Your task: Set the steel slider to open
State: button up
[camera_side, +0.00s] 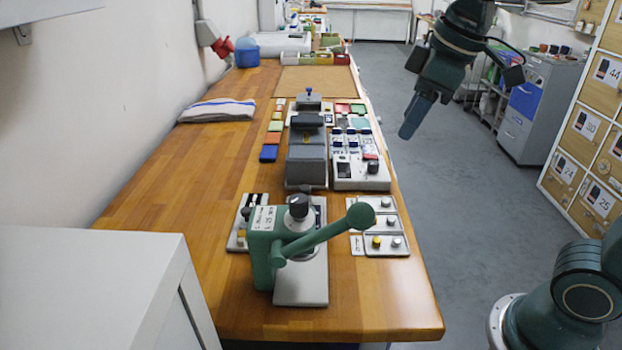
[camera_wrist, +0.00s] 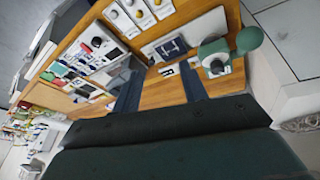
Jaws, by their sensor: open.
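Plates with small round knobs lie at the right edge of the bench, beside the green lever press; one knob is grey (camera_side: 390,220), one yellow (camera_side: 376,242) and one steel-coloured (camera_side: 396,242). They also show at the top of the wrist view, including a grey-knobbed plate (camera_wrist: 116,16). A further plate (camera_side: 241,224), left of the press, carries several small controls. I cannot tell which control is the steel slider, or its setting. My gripper (camera_side: 409,131) hangs beyond the bench's right edge, apart from these plates. Its fingers (camera_wrist: 162,92) are spread and empty in the wrist view.
The green press (camera_side: 264,252), its round-ended lever reaching right, stands at the bench's near end. Behind it are a grey block machine (camera_side: 307,165) and a white box with a knob (camera_side: 358,172). A folded cloth (camera_side: 218,110) lies left. Bare wood (camera_side: 170,190) is clear.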

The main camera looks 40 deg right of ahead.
jog(key=w+a+n+g, duration=0.1)
jog(key=w+a+n, duration=0.2)
jog(key=w, duration=0.5)
jog(key=n+g, duration=0.3)
jog(key=n, duration=0.7)
send_over(246, 209)
notch_tip(246, 209, down, 10)
jog(key=f, duration=0.1)
jog(key=shift+r, duration=0.25)
jog(key=shift+f, duration=0.2)
notch_tip(246, 209, down, 13)
jog(key=shift+f, duration=0.2)
grip_shut()
